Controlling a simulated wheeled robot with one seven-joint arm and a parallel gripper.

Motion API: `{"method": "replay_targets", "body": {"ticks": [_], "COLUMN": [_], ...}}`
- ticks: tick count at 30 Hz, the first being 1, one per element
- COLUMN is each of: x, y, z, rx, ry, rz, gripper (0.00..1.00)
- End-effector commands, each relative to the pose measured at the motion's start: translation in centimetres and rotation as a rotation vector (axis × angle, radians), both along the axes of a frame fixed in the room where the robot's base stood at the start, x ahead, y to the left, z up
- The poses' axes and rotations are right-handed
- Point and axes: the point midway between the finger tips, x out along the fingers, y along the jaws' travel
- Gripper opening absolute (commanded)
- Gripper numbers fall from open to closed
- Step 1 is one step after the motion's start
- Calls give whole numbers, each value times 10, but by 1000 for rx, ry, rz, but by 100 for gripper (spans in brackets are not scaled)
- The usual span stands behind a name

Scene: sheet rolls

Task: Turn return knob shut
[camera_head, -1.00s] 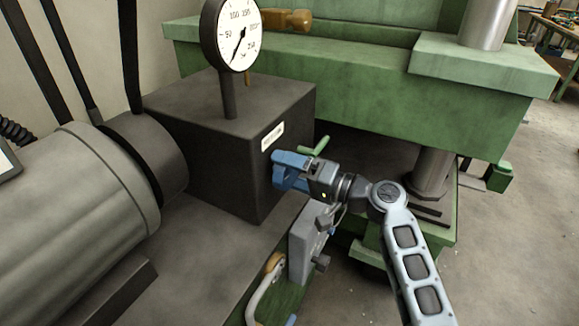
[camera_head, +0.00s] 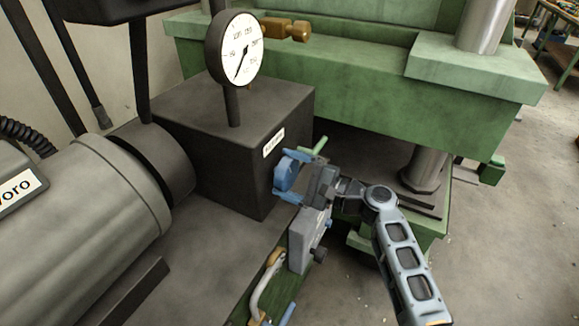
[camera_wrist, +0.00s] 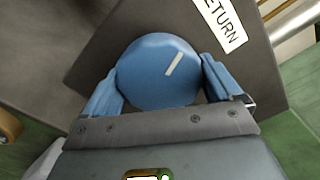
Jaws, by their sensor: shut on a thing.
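The return knob (camera_wrist: 158,72) is a round blue knob with a white pointer line, on the dark block under a white label (camera_wrist: 222,24) whose visible letters read "ETURN". In the wrist view, my gripper (camera_wrist: 160,88) has one blue finger on each side of the knob and is shut on it. The pointer line slants up to the right in that view. In the head view, the knob (camera_head: 284,174) shows on the block's right face, with my gripper (camera_head: 288,176) around it. The fingers partly hide the knob's sides.
A pressure gauge (camera_head: 240,48) stands on the dark block (camera_head: 215,115). A grey motor (camera_head: 95,215) is at the left. The green press frame (camera_head: 370,85) is behind. A grey box (camera_head: 303,240) and a curved handle (camera_head: 262,290) sit below my gripper. Open floor lies right.

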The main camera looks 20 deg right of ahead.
Motion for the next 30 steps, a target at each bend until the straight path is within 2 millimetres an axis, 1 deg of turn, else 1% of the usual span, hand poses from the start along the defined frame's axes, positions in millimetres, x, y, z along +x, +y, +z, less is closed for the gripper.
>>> {"method": "replay_targets", "body": {"ticks": [6, 15, 30], "x": [-1, -1, -1], "y": [-2, -2, -2], "z": [0, -1, -4], "rx": [135, 255, 295], "ry": [109, 200, 234], "rz": [-5, -5, -5], "gripper": [61, 61, 61]}}
